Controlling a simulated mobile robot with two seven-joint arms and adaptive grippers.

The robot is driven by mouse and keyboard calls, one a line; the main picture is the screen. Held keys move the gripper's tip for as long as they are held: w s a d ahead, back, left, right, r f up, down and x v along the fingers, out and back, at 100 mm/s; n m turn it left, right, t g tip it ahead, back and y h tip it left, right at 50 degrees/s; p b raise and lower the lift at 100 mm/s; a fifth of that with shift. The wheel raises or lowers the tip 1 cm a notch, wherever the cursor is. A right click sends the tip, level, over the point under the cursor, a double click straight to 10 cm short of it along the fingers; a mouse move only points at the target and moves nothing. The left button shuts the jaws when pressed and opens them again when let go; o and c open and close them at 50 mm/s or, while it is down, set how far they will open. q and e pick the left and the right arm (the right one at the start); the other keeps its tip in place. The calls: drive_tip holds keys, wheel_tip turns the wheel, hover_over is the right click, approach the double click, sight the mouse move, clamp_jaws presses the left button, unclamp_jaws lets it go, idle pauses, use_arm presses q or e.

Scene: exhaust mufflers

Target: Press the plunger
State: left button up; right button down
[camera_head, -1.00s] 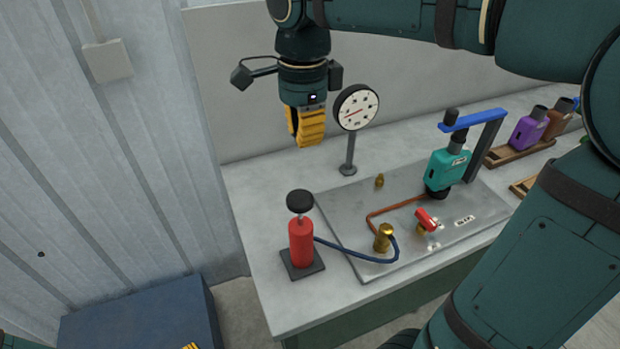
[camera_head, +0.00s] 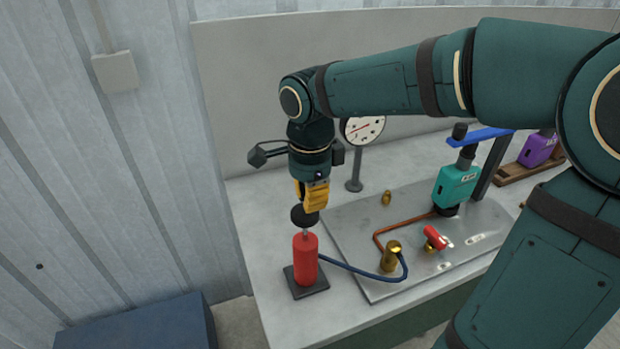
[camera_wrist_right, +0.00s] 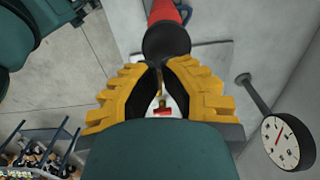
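The red pump (camera_head: 305,262) stands upright on a dark square base on the bench. Its plunger has a round black knob (camera_head: 301,217) on a short metal rod, and some rod shows between knob and red body. My right gripper (camera_head: 312,208) points down at the knob, its yellow fingers just above and slightly right of it; I cannot tell whether they touch. In the right wrist view, the knob (camera_wrist_right: 166,42) lies just beyond the fingertips (camera_wrist_right: 156,68), which meet with nothing held between them. My left gripper is not in view.
A blue hose runs from the pump to a brass fitting (camera_head: 391,257) on the metal plate (camera_head: 350,230). A dial gauge (camera_head: 363,130) stands behind, close to my right wrist. A teal muffler (camera_head: 457,185) sits under a blue clamp bar (camera_head: 482,136). Bench left of the pump is clear.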

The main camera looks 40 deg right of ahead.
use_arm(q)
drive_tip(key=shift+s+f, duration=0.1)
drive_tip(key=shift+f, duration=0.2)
use_arm(e)
drive_tip(key=shift+f, duration=1.2)
wheel_tip(320, 180, down, 6)
drive_tip(key=b, duration=0.4)
drive_tip(key=shift+r, duration=0.15)
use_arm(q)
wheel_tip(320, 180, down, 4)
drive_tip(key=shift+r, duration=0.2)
use_arm(e)
drive_tip(key=shift+s, duration=0.1)
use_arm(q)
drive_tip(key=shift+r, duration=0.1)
use_arm(e)
drive_tip(key=shift+r, duration=0.15)
